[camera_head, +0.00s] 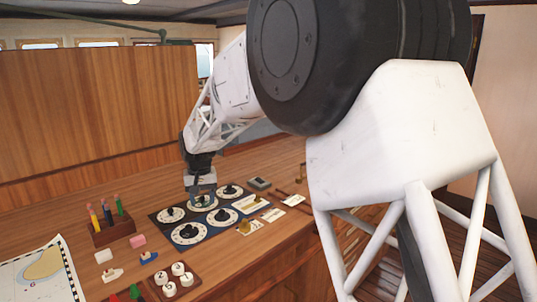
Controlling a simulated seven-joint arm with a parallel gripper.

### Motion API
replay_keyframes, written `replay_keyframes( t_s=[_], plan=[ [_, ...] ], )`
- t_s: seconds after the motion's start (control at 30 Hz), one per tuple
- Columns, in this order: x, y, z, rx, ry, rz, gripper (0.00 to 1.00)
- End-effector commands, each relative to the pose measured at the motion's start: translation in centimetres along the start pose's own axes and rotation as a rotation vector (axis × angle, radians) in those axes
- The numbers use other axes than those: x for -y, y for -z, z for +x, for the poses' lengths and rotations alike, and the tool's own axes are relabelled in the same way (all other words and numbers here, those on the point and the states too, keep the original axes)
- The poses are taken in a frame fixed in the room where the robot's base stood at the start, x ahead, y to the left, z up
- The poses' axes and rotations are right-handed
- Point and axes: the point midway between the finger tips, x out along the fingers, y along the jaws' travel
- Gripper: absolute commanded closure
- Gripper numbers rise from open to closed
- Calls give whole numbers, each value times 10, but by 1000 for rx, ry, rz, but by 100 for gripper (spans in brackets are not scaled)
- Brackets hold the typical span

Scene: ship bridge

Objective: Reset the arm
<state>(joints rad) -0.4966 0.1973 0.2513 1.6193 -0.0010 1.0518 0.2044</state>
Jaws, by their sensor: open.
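My arm, white with a large black joint, fills the right and middle of the head view. Its far end reaches down over the wooden console. My gripper (203,197) points down at the dark panel (156,220) of several round white dials. It is over the back middle dial, next to that dial's knob. The fingers are small in the picture, and I cannot tell whether they touch the knob. Nothing is seen held in the gripper.
A wooden pen holder (113,233) stands left of the panel. A chart (42,272), small blocks, toy boats and a tray of round white pieces (175,281) lie in front. Cards (272,214) and a small dark box (259,184) lie right of the panel. A wooden partition (90,110) rises behind.

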Motion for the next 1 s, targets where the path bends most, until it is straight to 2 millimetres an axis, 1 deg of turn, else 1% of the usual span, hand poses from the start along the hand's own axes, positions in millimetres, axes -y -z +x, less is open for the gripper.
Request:
replay_keyframes(
  t_s=[0.03, 0.1, 0.27, 0.5, 0.57, 0.7, 0.97, 1.0],
  plan=[
    [-14, -11, -9, -6, 1, 10, 49],
    [-31, -25, -19, -13, 1, 21, 49],
    [-67, -60, -40, -31, 2, 45, 49],
    [-116, -117, -64, -54, 1, 82, 49],
    [-127, -132, -70, -61, 1, 90, 49],
    [-152, -168, -80, -75, 0, 111, 49],
    [-190, -238, -92, -103, -5, 149, 49],
    [-195, -250, -93, -107, -6, 156, 49]
  ],
)
